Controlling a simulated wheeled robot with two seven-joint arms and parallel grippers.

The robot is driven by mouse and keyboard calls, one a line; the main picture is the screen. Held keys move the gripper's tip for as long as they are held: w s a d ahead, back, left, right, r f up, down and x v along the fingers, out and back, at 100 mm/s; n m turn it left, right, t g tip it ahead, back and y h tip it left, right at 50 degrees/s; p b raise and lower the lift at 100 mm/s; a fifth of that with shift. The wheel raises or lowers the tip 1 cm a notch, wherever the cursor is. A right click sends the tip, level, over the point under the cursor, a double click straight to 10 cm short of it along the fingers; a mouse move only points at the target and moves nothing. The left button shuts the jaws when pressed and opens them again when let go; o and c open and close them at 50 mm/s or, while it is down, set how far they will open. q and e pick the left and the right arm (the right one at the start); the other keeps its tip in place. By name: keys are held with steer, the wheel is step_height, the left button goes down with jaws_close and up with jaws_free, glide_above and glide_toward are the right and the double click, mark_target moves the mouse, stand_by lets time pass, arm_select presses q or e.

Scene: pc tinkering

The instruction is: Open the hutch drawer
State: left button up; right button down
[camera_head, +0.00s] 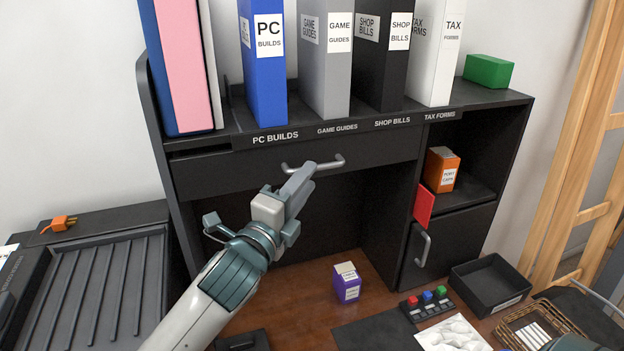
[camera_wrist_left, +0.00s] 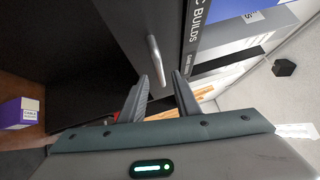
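The hutch drawer (camera_head: 215,172) is a wide black front under the labelled shelf, and it looks closed. Its grey bar handle (camera_head: 328,163) is at the middle of the front; it also shows in the left wrist view (camera_wrist_left: 156,58). My left gripper (camera_head: 300,178) is in front of the drawer, by the left part of the handle. In the left wrist view its two fingers (camera_wrist_left: 160,78) are apart, with the handle's near end at the gap between the tips. I cannot tell whether they touch it. My right gripper is not in view.
Binders, such as the blue one (camera_head: 264,65), stand on the hutch top. A purple box (camera_head: 347,283) is on the desk below. An orange box (camera_head: 442,169) and red item (camera_head: 424,204) are in the right cubby. A black tray (camera_head: 490,284) is at right.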

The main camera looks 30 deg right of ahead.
arm_select(q)
steer(key=shift+b+x, duration=0.35)
steer(key=shift+x, duration=1.35)
jaws_close()
